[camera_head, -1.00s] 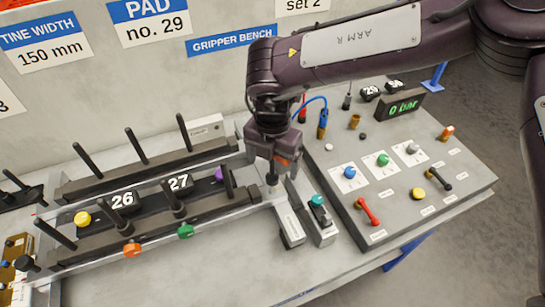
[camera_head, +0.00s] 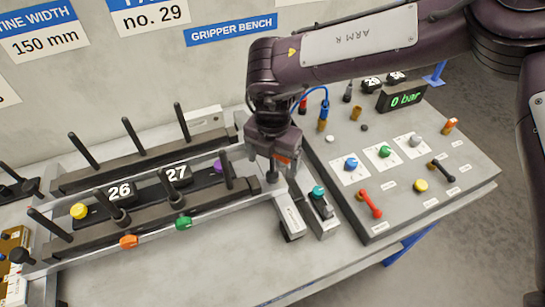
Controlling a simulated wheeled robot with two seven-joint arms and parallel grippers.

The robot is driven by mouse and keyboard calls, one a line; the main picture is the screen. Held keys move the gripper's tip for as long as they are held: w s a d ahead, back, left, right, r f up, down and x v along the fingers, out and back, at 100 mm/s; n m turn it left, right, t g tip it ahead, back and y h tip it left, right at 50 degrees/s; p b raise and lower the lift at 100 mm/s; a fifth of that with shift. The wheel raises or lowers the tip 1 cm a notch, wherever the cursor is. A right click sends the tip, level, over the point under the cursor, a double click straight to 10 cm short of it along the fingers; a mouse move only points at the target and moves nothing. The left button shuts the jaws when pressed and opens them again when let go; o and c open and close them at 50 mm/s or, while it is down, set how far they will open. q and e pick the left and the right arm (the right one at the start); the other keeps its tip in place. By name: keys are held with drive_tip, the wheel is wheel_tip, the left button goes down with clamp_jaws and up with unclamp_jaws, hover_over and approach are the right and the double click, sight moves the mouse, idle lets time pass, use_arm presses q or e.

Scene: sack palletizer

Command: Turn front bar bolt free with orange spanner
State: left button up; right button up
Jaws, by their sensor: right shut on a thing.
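My right gripper (camera_head: 271,165) points down at the right end of the fixture on the bench. A dark tip (camera_head: 271,177) shows just below the jaws. The front bar (camera_head: 215,199) is dark and carries several upright black pins, with its right end close beside the gripper. The front bar bolt cannot be made out; the jaws may cover it. My left gripper is not in view.
A rear bar (camera_head: 145,166) with pins and pads 26 (camera_head: 120,192) and 27 lie behind. An orange knob (camera_head: 128,241) and a green knob (camera_head: 183,223) sit along the front. Right are a teal-topped tool (camera_head: 318,191) in a holder and a control panel (camera_head: 405,208) reading 0 bar.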

drive_tip(key=shift+f+b, duration=0.55)
drive_tip(key=shift+f, duration=0.3)
idle(0.8)
idle(0.3)
drive_tip(key=n, duration=0.4)
drive_tip(key=shift+n+p, duration=0.3)
drive_tip(key=shift+p, duration=0.05)
drive_tip(key=n, duration=0.7)
drive_tip(key=n+p, duration=0.1)
drive_tip(key=n, duration=1.1)
drive_tip(key=shift+r, duration=0.1)
drive_tip(key=shift+r+p, duration=1.9)
drive_tip(key=shift+r, duration=0.45)
